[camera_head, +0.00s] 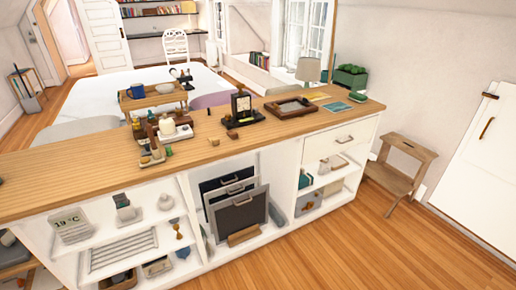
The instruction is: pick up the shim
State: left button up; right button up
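I cannot tell for sure which thing is the shim. A small wooden piece (232,134) lies on the wooden countertop (330,117), in front of a dark upright clock-like object (241,104). A smaller brown piece (214,141) lies just to its left. Both are too small to make out their shape. Neither of my grippers shows in the head view.
Left of the small pieces stands a cluster of bottles and jars (150,135) with a small riser (152,98) behind. A wooden tray (291,107) and a lamp (309,70) are to the right. A step stool (398,165) stands beyond the counter's right end.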

aim_at(214, 141)
jog(key=z, duration=0.4)
jog(key=i, duration=1.25)
jog(key=u, duration=0.95)
jog(key=i, duration=0.5)
jog(key=u, duration=3.7)
jog(key=k, duration=1.9)
jog(key=z, duration=1.7)
